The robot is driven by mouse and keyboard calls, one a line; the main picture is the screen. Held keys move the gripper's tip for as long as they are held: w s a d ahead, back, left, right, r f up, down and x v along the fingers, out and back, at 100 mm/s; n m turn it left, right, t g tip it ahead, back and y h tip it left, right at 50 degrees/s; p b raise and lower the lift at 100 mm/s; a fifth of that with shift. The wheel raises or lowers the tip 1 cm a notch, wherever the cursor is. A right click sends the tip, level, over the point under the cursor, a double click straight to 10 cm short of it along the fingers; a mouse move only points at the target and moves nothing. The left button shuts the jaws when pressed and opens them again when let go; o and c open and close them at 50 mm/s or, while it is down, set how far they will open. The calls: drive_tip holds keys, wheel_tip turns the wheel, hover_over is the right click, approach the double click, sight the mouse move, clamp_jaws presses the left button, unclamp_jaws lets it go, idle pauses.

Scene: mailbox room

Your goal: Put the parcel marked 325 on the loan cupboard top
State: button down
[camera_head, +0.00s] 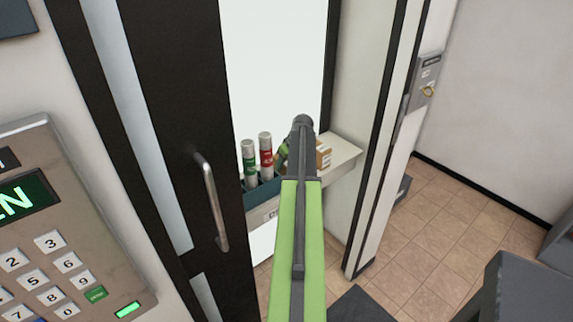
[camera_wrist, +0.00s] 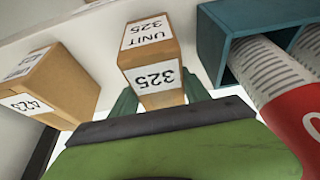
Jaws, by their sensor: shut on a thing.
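The parcel marked 325 (camera_wrist: 152,58) is a small brown box with white labels, one reading UNIT 325. In the wrist view it sits between the dark green fingers of my gripper (camera_wrist: 160,98), which is shut on it. Its labels appear upside down there. In the head view my arm hides most of the gripper (camera_head: 283,155) and the held parcel. The parcel is at the shelf (camera_head: 340,160); I cannot tell whether it touches it. I cannot make out which surface is the loan cupboard top.
Another brown parcel (camera_wrist: 45,88), seemingly marked 423, stands beside it. A teal holder (camera_wrist: 212,48) with rolled tubes is close on the other side; green (camera_head: 249,160) and red (camera_head: 266,155) tubes show. A black door (camera_head: 165,110) and keypad (camera_head: 60,230) are left, a door frame (camera_head: 385,130) right.

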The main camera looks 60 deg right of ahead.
drive_tip(key=c, duration=0.5)
unclamp_jaws()
